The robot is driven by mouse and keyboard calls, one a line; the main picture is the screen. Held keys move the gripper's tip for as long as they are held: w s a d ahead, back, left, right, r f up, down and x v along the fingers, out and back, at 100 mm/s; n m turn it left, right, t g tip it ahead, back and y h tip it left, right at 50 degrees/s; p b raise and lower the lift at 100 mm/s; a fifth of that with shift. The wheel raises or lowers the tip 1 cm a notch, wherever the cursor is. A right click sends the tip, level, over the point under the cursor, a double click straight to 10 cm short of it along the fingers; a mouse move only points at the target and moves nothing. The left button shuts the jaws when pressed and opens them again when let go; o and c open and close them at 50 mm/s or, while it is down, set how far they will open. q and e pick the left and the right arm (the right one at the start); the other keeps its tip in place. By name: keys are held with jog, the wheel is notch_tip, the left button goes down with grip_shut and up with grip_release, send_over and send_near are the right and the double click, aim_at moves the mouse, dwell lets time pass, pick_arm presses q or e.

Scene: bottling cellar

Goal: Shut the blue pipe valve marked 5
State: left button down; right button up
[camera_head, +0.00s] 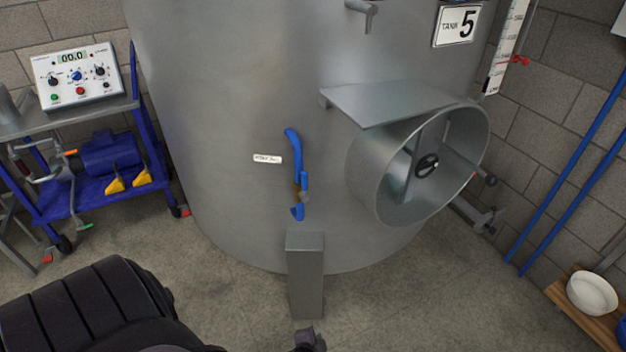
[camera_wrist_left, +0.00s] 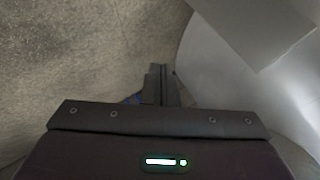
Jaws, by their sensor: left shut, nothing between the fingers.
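The blue pipe valve (camera_head: 303,183) is on the front of the steel tank (camera_head: 225,120). Its long blue handle (camera_head: 294,143) points upward along the tank wall, bent at the top. A small white label (camera_head: 267,158) beside it is too small to read. The tank's sign (camera_head: 456,24) reads "TANK 5". My left gripper (camera_head: 309,341) is only partly visible at the bottom edge, below and apart from the valve. In the left wrist view its fingers (camera_wrist_left: 158,84) are together with nothing between them. The valve is not recognisable there. My right gripper is not in view.
A steel post (camera_head: 305,275) stands right below the valve. An open round manway (camera_head: 420,165) with a shelf (camera_head: 395,101) above juts out to the right. A blue cart (camera_head: 100,190) with a control box (camera_head: 77,77) stands left. Bare floor (camera_head: 410,300) lies front right.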

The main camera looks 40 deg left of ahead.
pick_arm(q)
jog(key=w+a+r+m+t+y+p, duration=0.1)
jog(key=w+r, duration=0.4)
jog(key=r, duration=0.7)
jog(key=w+a+r+m+t+y+p, duration=0.1)
jog(key=w+a+r+t+y, duration=0.2)
jog(key=r, duration=0.9)
jog(key=w+a+r+m+t+y+p, duration=0.1)
jog(key=w+a+r+y, duration=0.3)
jog(key=r, duration=0.8)
jog(key=w+a+t, duration=0.1)
jog(key=w+a, duration=0.1)
jog(key=w, duration=0.1)
jog(key=shift+w+a, duration=0.1)
jog(key=shift+w, duration=0.05)
